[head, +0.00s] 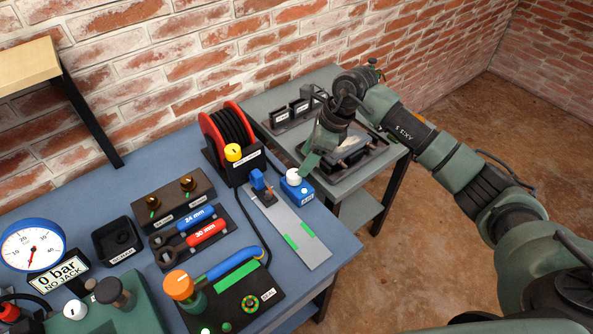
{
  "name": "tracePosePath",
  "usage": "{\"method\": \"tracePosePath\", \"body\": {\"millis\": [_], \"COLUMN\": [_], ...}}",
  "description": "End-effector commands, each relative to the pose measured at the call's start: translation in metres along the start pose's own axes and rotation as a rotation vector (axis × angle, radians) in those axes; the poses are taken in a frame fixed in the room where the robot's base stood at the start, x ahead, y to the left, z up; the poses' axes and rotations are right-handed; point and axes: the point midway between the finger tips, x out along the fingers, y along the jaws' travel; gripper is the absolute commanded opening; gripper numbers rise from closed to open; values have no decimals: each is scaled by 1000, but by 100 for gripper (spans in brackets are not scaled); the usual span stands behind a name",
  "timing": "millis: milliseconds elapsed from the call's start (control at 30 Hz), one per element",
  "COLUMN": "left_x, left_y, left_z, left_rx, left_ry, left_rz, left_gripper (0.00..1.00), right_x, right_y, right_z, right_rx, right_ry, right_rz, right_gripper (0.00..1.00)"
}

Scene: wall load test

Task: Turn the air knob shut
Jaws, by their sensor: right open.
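My right gripper (308,166) reaches in from the right, its green finger hanging over the gap between the blue table and the grey side table. It is open and touches nothing that I can make out. Just below and left of it, a white knob (293,175) sits on a small blue box (297,190) at the blue table's right edge. The box's label is too small to read. Other knobs show: a yellow one (233,152) by the hose reel and an orange one (179,284) at the front. I cannot tell which is named air. My left gripper is out of view.
A red hose reel (211,128) stands at the back of the blue table (335,240). A grey plate with a blue clamp (258,181) lies beside the white knob. A gauge (31,245) reads near zero at left. The grey side table (267,102) holds black holders and a tray.

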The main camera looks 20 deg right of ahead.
Motion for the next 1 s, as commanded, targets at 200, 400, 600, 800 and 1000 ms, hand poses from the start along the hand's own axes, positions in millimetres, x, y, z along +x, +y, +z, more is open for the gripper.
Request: {"method": "tracePosePath", "body": {"millis": [200,400,600,800,1000], "left_x": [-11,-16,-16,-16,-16], "left_y": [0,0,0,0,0], "left_z": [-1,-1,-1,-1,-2], "left_rx": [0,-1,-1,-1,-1], "left_ry": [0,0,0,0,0], "left_rz": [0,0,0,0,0], "left_gripper": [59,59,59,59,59], "right_x": [36,61,68,68,68], "right_y": [3,3,2,2,2], "right_z": [2,3,2,2,2], "right_rx": [2,1,-1,0,0], "right_ry": [-3,-5,-5,-5,-6], "right_rz": [7,6,4,4,4], "right_gripper": [59,59,59,51,0]}}
